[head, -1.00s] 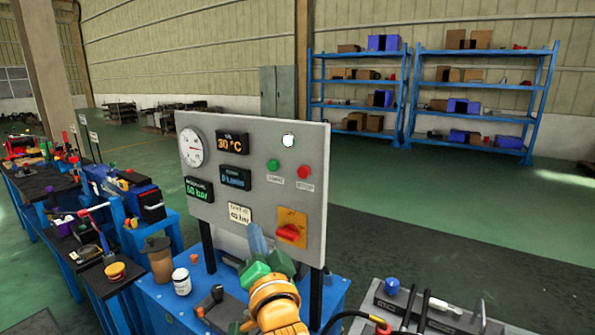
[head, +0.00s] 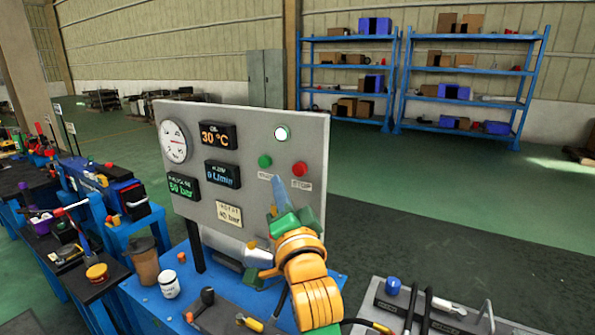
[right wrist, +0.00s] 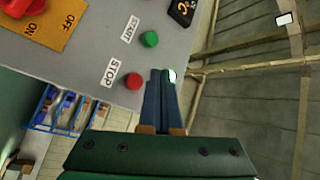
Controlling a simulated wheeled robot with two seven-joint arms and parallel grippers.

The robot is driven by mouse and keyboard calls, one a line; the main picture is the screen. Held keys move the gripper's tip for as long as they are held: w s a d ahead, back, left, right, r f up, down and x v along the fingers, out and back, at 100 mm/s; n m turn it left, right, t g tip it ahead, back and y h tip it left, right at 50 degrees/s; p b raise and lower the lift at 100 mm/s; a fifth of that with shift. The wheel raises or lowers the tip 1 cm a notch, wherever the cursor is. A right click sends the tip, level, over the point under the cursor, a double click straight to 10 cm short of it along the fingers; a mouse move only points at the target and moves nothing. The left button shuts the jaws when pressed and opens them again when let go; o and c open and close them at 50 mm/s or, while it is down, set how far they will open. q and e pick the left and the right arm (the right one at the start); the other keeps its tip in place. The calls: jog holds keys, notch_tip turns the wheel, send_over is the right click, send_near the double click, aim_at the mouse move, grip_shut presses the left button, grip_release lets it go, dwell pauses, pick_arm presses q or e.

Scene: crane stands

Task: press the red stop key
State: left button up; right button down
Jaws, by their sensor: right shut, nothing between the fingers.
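The red stop key (head: 299,169) is a round button on the upright grey panel (head: 240,130), above a STOP label. The green start key (head: 265,161) is to its left. In the right wrist view the red stop key (right wrist: 134,81) shows just left of my fingertips. My right gripper (head: 276,182) is shut and empty, in front of the panel below the two keys. In the right wrist view its blue fingers (right wrist: 161,78) lie together; I cannot tell whether they touch the panel. My left gripper is not in view.
The panel carries a dial gauge (head: 174,142), a temperature display (head: 218,134) and a white lamp (head: 281,133). The red ON/OFF switch (right wrist: 22,55) shows in the wrist view. A brown cup (head: 144,262) and white jar (head: 169,284) stand left on the blue bench.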

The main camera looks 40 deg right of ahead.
aim_at(293, 166)
jog(key=shift+w+d, duration=0.25)
jog(key=shift+d, duration=0.45)
jog(key=shift+w+d, duration=0.3)
jog(key=shift+d, duration=0.4)
jog(key=shift+w+d, duration=0.25)
jog(key=shift+d, duration=0.45)
dwell(0.4)
jog(key=shift+w+d, duration=0.15)
jog(key=shift+d, duration=0.2)
jog(key=shift+w+d+r+p, duration=0.1)
jog(key=shift+w+d+p, duration=0.1)
jog(key=shift+d+p, duration=0.2)
dwell(0.7)
jog(key=shift+a, duration=0.1)
jog(key=shift+s+a, duration=0.35)
jog(key=shift+a, duration=0.3)
